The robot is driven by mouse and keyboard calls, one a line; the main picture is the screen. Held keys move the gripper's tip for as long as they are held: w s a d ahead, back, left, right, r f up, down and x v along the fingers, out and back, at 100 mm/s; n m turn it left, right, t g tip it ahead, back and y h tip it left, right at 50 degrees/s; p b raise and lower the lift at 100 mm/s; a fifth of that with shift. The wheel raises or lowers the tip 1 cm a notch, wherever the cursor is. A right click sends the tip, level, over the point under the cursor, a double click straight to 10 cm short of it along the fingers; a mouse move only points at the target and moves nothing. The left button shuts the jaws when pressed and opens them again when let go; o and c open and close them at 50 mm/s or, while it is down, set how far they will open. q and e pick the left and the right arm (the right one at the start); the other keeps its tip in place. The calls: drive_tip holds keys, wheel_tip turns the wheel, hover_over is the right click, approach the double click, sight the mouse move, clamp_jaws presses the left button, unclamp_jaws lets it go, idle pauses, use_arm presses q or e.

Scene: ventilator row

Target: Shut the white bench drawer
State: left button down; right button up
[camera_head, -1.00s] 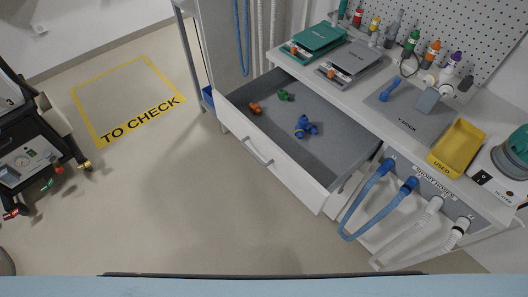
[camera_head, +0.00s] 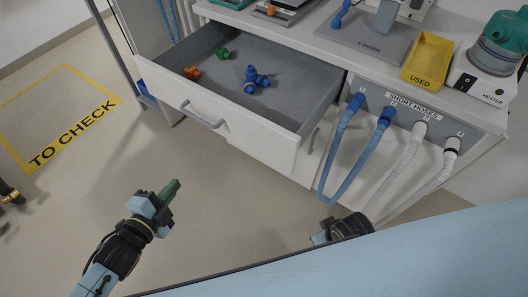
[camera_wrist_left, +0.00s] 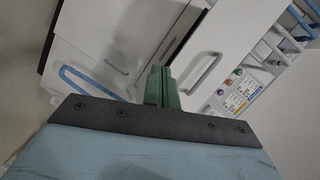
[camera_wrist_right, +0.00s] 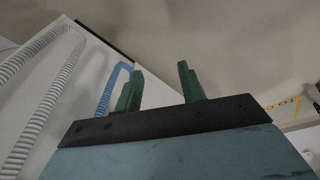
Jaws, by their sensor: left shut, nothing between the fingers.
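The white bench drawer (camera_head: 262,144) stands pulled well out of the bench in the head view, its grey inside showing. Its bar handle (camera_head: 203,117) is on the front panel. An orange fitting (camera_head: 192,72), a green fitting (camera_head: 223,54) and a blue fitting (camera_head: 256,80) lie inside. My left gripper (camera_head: 171,189) is shut and empty, in front of and below the drawer front, apart from it. Its closed green fingers (camera_wrist_left: 162,88) point toward white panels with handles in the left wrist view. My right gripper (camera_wrist_right: 160,88) is open and empty, its fingers apart.
Blue hoses (camera_head: 350,150) and white hoses (camera_head: 408,155) hang from the bench just right of the drawer. A yellow USED tray (camera_head: 428,58) and a heater (camera_head: 490,68) stand on the bench top. Floor before the drawer is clear.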

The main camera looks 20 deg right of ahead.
use_arm(q)
drive_tip(key=s+d+r+m+h+b, duration=0.4)
drive_tip(key=d+r+m+h, duration=0.1)
drive_tip(key=d+r+m, duration=0.25)
drive_tip(key=b, duration=0.2)
approach(240, 132)
use_arm(e)
wheel_tip(240, 132, up, 10)
drive_tip(key=a+t, duration=0.1)
use_arm(q)
drive_tip(key=shift+n+g, duration=0.3)
drive_tip(key=shift+n, duration=0.05)
drive_tip(key=b+x, duration=0.2)
drive_tip(key=x, duration=0.4)
drive_tip(key=shift+w+d+r, duration=0.1)
drive_tip(key=shift+w+r, duration=0.05)
drive_tip(key=shift+w, duration=0.1)
drive_tip(key=shift+w+d, duration=0.15)
use_arm(e)
drive_tip(key=w+a+r+t+y, duration=0.1)
drive_tip(key=w+a+r+t, duration=0.1)
drive_tip(key=w+t, duration=0.1)
drive_tip(key=w+a+r+t+y, duration=0.1)
drive_tip(key=w+r+t, duration=0.1)
drive_tip(key=w, duration=0.3)
drive_tip(key=shift+w+a+r+t, duration=0.15)
drive_tip(key=shift+w+a+t, duration=0.2)
drive_tip(key=shift+t, duration=0.25)
